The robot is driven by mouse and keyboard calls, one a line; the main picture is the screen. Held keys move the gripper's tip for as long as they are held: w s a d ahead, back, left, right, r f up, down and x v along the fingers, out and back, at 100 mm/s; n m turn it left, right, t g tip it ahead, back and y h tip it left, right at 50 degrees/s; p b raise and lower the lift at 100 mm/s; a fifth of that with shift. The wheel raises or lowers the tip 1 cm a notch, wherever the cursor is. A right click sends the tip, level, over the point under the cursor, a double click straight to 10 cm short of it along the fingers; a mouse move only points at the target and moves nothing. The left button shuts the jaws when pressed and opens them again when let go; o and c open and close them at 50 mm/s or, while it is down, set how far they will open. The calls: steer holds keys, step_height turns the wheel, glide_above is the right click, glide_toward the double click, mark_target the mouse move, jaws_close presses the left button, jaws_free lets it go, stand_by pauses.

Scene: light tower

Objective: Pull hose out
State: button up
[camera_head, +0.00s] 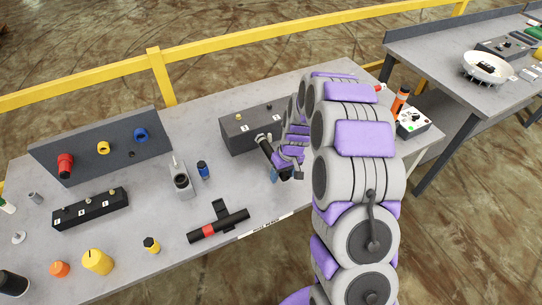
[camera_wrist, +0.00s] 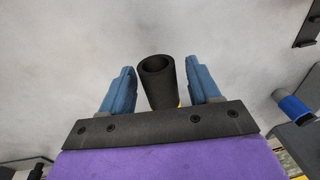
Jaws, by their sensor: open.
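A short black tube with an open, hollow end, likely the hose (camera_wrist: 159,80), stands between the two blue fingers of my gripper (camera_wrist: 161,88) in the wrist view. A gap shows on each side, so my gripper is open around it and not closed on it. A little yellow shows at the tube's lower edge. In the head view my gripper (camera_head: 283,174) is at the front of the dark grey box (camera_head: 238,138). A black tube (camera_head: 265,146) reaches from the box toward my gripper. My arm hides the box's right part.
A black pipe with a red band (camera_head: 222,226) lies near the table's front edge. A grey fitting (camera_head: 180,180) and a blue cylinder (camera_head: 203,170) stand to the left. A control box (camera_head: 412,122) is behind my arm. A yellow rail (camera_head: 240,41) runs behind the table.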

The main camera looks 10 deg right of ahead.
stand_by(0.8)
steer(key=c, duration=1.1)
steer(key=shift+s+d, duration=0.15)
steer(key=shift+s, duration=0.25)
steer(key=shift+s+d, duration=0.25)
steer(key=shift+s, duration=0.6)
steer(key=shift+s+d, duration=0.3)
steer(key=shift+s, duration=0.55)
steer(key=shift+s+d, duration=0.25)
steer(key=shift+s, duration=0.6)
